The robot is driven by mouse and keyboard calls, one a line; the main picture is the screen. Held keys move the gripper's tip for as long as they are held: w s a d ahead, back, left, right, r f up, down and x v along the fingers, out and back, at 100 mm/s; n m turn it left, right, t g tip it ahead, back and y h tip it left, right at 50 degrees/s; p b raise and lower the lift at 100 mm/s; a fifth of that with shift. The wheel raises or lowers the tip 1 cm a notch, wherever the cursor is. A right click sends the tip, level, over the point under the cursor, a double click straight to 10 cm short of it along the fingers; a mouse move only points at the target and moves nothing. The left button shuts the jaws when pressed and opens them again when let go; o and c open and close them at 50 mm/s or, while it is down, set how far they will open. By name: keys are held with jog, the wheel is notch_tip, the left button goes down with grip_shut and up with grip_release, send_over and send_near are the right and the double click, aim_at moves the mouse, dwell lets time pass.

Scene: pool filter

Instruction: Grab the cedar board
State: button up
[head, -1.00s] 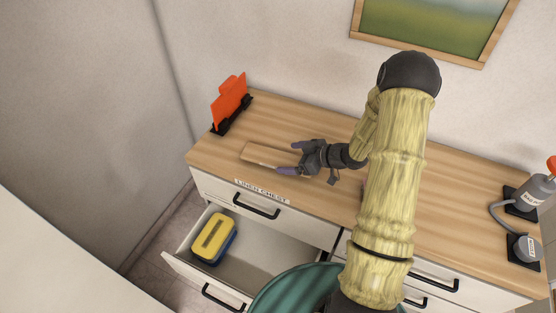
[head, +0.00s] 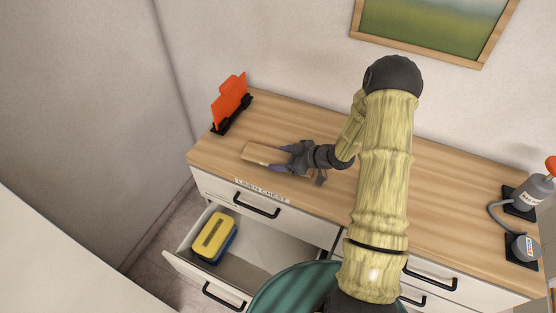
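The cedar board (head: 258,152) is a small flat tan piece lying on the wooden top of the chest, left of the middle. My gripper (head: 284,158) is at the board's right end, reaching from the right. Its purple-grey fingertips lie on either side of that end, one at the far edge and one at the near edge. The board's right end is partly hidden by the gripper. I cannot tell whether the fingers press on the board or stand a little apart from it.
An orange upright piece in a black stand (head: 231,103) is behind and left of the board. A lower drawer (head: 269,253) is open, with a yellow and blue box (head: 214,237) inside. A grey pump-like device (head: 529,194) stands far right. The chest top (head: 450,205) between is clear.

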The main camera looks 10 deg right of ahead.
aim_at(282, 159)
jog(key=c, duration=0.4)
notch_tip(282, 159, up, 10)
dwell(0.6)
